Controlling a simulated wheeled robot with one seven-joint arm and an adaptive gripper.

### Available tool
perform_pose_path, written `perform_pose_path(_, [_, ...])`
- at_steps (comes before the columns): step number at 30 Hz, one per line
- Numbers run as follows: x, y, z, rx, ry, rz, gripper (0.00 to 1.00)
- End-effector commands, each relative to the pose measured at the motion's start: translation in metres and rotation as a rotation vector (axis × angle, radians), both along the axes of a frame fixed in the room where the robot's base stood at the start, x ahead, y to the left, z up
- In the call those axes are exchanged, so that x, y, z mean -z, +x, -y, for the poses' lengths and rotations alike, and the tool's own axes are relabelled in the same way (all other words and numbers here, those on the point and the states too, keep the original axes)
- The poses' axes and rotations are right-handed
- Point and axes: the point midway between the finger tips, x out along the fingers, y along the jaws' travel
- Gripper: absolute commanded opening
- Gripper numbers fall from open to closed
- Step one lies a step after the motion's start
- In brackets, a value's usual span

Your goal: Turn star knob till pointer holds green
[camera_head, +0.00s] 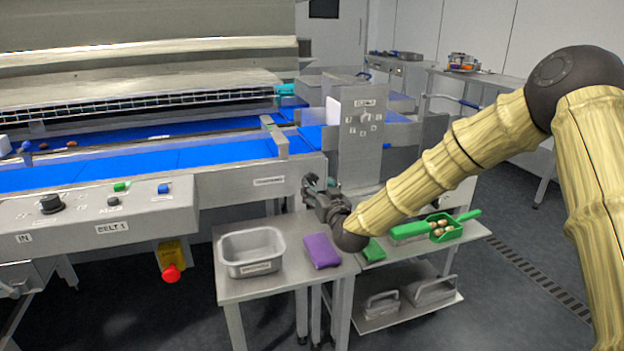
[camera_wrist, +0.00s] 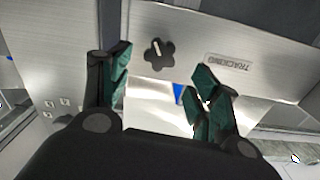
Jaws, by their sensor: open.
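In the wrist view, a dark star knob (camera_wrist: 158,55) with a pale line on its face sits on a bright metal panel. An upside-down TRACKING label (camera_wrist: 228,62) is beside it, to the right. My gripper (camera_wrist: 163,70) is open, with its green-padded fingers either side of the picture below the knob and nothing held between them. I cannot tell how far the fingertips are from the knob. In the head view my gripper (camera_head: 314,186) is at the conveyor's end, and the star knob cannot be made out there. I cannot make out a pointer on a green zone.
A metal tray (camera_head: 226,262) and purple cloth (camera_head: 322,251) lie on the small table below my gripper. A green scoop (camera_head: 441,229) is to the right. An upright labelled panel (camera_head: 350,150) stands behind. The blue belt (camera_head: 140,164) runs left.

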Motion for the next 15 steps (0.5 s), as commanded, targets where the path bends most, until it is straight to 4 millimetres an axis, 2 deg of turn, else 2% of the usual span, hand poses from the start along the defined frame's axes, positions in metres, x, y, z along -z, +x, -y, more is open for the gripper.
perform_pose_path(9, [0.001,0.048,-0.013,0.003,0.000,0.001,0.62])
perform_pose_path(15, [0.001,0.065,-0.018,0.003,0.000,0.000,0.62])
